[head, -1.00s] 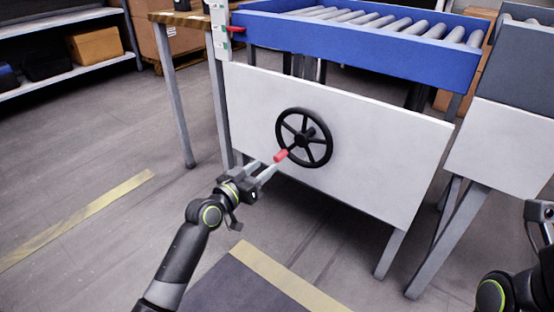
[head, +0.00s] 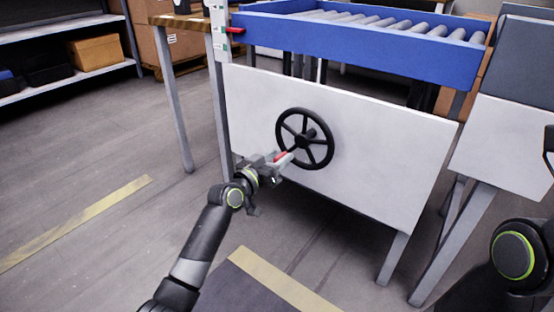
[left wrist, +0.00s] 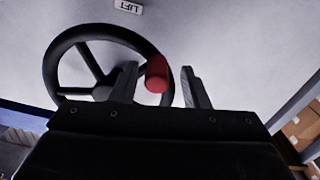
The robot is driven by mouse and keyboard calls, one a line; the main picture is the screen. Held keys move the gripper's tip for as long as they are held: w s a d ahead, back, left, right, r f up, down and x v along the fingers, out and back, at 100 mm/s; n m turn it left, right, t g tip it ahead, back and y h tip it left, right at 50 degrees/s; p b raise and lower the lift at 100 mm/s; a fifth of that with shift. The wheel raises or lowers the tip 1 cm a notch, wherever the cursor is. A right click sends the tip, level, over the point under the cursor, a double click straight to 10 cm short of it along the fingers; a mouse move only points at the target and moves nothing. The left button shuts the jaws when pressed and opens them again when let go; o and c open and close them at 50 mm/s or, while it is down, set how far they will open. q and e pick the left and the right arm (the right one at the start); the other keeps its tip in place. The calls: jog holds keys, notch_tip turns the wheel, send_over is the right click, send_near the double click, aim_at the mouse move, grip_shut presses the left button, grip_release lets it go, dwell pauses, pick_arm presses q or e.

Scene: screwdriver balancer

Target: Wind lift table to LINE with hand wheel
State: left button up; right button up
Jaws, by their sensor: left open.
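The black hand wheel (head: 331,142) is mounted on a white front panel (head: 390,150) below the blue lift table (head: 350,45) with its rollers. A red handle (head: 280,156) sticks out from the wheel's lower left rim. My left gripper (head: 286,158) is at this handle. In the left wrist view the red handle (left wrist: 157,74) stands between the two open fingers, with a visible gap to the right finger; contact on the left side is unclear. Of my right arm, only dark links show at the right edge.
A red pointer (head: 236,30) sits beside a white post (head: 220,35) with green marks, left of the lift table. A grey station (head: 510,140) with slanted legs stands at right. Shelving (head: 75,60) stands at the back left. The floor to the left is clear.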

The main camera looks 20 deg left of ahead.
pick_arm(q)
grip_shut()
dwell(0.4)
